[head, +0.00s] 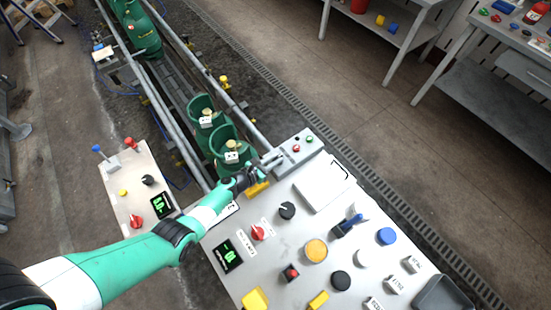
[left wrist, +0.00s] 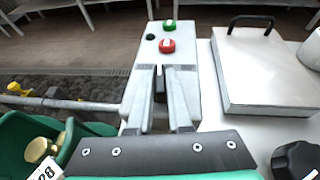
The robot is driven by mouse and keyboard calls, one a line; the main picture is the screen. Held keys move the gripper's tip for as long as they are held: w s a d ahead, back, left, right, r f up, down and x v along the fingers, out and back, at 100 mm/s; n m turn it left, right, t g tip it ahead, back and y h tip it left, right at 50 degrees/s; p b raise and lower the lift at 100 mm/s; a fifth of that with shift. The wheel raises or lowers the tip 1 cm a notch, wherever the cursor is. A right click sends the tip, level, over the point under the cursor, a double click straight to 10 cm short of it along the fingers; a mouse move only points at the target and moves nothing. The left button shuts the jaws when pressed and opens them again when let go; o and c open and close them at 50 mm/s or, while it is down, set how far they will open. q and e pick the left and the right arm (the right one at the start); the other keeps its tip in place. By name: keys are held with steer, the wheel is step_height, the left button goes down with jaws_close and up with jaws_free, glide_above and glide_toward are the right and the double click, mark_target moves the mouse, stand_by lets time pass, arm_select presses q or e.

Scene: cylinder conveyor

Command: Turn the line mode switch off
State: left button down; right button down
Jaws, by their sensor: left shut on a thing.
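A grey control box (head: 297,150) stands at the panel's far left corner, with a red button (head: 295,148) and a green button (head: 309,139) on top. My left gripper (head: 268,163) is at the near end of this box. In the left wrist view, its two fingers (left wrist: 161,85) are closed together over the box (left wrist: 186,100), around a small dark part (left wrist: 160,80) that looks like the switch lever. The fingers hide most of it, so its position cannot be told. The red button (left wrist: 167,45) and green button (left wrist: 169,25) lie just beyond. My right gripper is not in view.
The control panel (head: 225,275) carries several knobs, buttons and a flat grey lidded plate (head: 323,185). A smaller panel (head: 118,195) stands left of the conveyor. Worktables are at the upper right.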

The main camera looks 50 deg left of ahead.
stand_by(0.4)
arm_select(q)
steer(key=c, duration=0.8)
jaws_free()
steer(key=shift+c, duration=0.2)
steer(key=shift+s+r+p, duration=0.25)
steer(key=shift+p, duration=0.1)
steer(key=p+v, duration=0.6)
steer(key=v, duration=0.4)
steer(key=shift+r, duration=0.1)
steer(key=shift+s, duration=0.5)
